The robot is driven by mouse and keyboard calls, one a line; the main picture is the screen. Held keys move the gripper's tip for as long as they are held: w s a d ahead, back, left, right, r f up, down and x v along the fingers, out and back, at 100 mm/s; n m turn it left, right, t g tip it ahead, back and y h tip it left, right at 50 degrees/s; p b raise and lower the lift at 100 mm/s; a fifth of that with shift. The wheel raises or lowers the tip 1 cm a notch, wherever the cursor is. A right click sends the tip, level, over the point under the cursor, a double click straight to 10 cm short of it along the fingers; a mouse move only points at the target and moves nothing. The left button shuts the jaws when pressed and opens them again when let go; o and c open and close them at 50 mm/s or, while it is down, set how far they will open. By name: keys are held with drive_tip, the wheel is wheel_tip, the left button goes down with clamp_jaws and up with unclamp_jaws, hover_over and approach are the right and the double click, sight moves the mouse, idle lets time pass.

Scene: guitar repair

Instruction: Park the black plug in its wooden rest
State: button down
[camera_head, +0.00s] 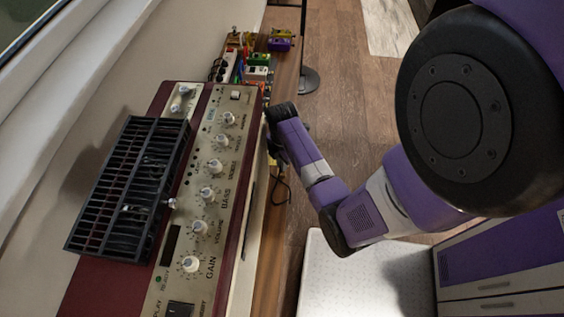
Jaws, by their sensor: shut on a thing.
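My gripper (273,148) is at the right side of the amplifier (217,200), close against its edge, small and dark in this view. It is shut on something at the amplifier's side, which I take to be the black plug. The plug itself is mostly hidden by the gripper and my wrist. A thin black cable (284,183) hangs in a loop just below the gripper. I cannot make out the wooden rest.
The amplifier has a row of knobs and a black grille (130,190) on top. Several coloured pedals (258,60) stand beyond it on the wooden bench. A white perforated surface (365,280) lies at lower right. Wooden floor (345,90) is open at upper right.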

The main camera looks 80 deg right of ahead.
drive_tip(key=shift+f+b, duration=0.45)
drive_tip(key=shift+f, duration=0.5)
idle(0.3)
drive_tip(key=c, duration=1)
unclamp_jaws()
drive_tip(key=shift+o, duration=0.2)
drive_tip(key=shift+r, duration=0.1)
wheel_tip(320, 180, up, 8)
drive_tip(key=p, duration=0.8)
drive_tip(key=shift+s, duration=0.15)
